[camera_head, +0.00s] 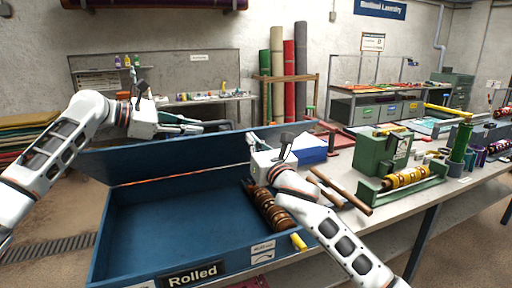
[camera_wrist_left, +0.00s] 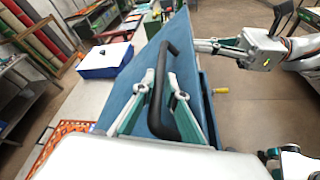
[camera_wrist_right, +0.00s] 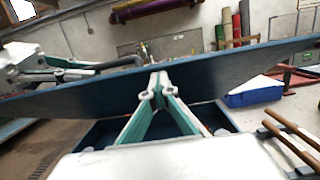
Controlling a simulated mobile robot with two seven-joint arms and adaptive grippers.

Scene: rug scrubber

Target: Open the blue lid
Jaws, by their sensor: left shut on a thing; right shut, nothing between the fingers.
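The blue lid (camera_head: 190,153) stands raised and tilted along the back edge of a blue box (camera_head: 185,215) labelled "Rolled". The inside of the box is exposed, with a brown ribbed roller (camera_head: 268,207) at its right side. My left gripper (camera_wrist_left: 160,92) is shut on the black handle (camera_wrist_left: 162,75) on the lid's outer face. In the head view my left gripper (camera_head: 190,125) is partly hidden behind the lid's top edge. My right gripper (camera_head: 254,140) is shut and empty at the lid's inner side; its fingertips (camera_wrist_right: 156,88) are at or very near the lid in the right wrist view.
A smaller blue box with a white top (camera_head: 309,148) stands behind the lid's right end. Wooden rods (camera_head: 340,190) and a green machine (camera_head: 385,155) are on the table to the right. A yellow handle (camera_head: 298,241) sticks out at the box's front right.

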